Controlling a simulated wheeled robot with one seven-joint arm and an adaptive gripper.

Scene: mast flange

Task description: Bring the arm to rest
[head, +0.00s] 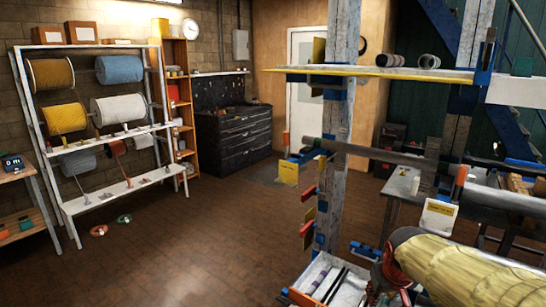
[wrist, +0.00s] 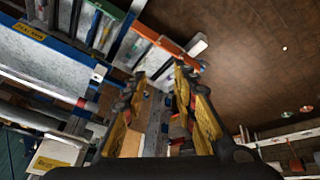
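My gripper (wrist: 159,74) shows in the wrist view with its two dark, yellow-padded fingers spread apart. I see nothing held between them; a pale post and small red parts show through the gap. In the head view the gripper's fingers are not clear. The grey mast post (head: 336,115) stands upright right of centre in the head view, with blue, red and yellow fittings on it. A horizontal dark bar (head: 375,153) crosses it at mid height. Whether the gripper touches the mast's parts cannot be told.
A yellow-edged shelf (head: 385,72) carries rings at upper right. A tray (head: 325,281) with rods lies at the mast's foot. A white spool rack (head: 112,132) and a dark drawer cabinet (head: 235,133) stand at the back left. The brown floor (head: 205,225) between is mostly clear.

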